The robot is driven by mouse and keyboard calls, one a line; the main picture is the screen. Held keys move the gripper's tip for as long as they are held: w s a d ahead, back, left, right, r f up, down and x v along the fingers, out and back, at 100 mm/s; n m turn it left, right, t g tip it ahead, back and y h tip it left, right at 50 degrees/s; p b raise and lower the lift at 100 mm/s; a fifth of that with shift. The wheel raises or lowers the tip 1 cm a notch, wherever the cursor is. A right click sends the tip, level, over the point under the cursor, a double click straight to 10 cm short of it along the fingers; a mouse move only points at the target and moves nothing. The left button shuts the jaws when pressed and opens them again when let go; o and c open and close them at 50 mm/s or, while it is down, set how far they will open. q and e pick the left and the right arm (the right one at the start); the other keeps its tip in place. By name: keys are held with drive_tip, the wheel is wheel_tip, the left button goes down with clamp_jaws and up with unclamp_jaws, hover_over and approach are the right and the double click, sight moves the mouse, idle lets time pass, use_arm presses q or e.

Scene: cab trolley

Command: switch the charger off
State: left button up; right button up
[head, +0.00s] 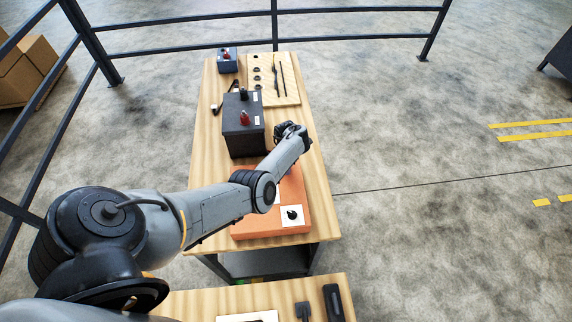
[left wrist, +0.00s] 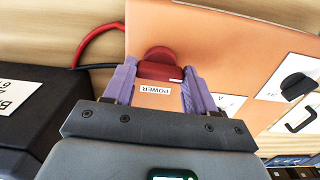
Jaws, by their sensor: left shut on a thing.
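The orange charger (head: 262,228) lies on the wooden trolley top, and its orange face also shows in the left wrist view (left wrist: 225,45). In that view a red switch knob (left wrist: 157,62) sits above a white POWER label (left wrist: 156,90). My left gripper (left wrist: 158,76) has its two purple fingers on either side of the red knob, shut on it. In the head view my left arm reaches across the charger and hides the knob and fingertips. My right gripper is in neither view.
A dark battery box (head: 242,125) with red and black terminals stands behind the charger. Red and black cables (left wrist: 92,42) run close by the gripper. A black dial (head: 292,214) is on the charger's near right. A tool board (head: 288,90) lies at the back.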

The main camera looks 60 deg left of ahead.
use_arm(q)
drive_tip(key=shift+n, duration=0.3)
drive_tip(key=o, duration=1)
drive_tip(key=shift+o, duration=0.2)
drive_tip(key=shift+r, duration=0.15)
drive_tip(key=shift+r, duration=0.3)
wheel_tip(320, 180, up, 10)
drive_tip(key=p, duration=0.3)
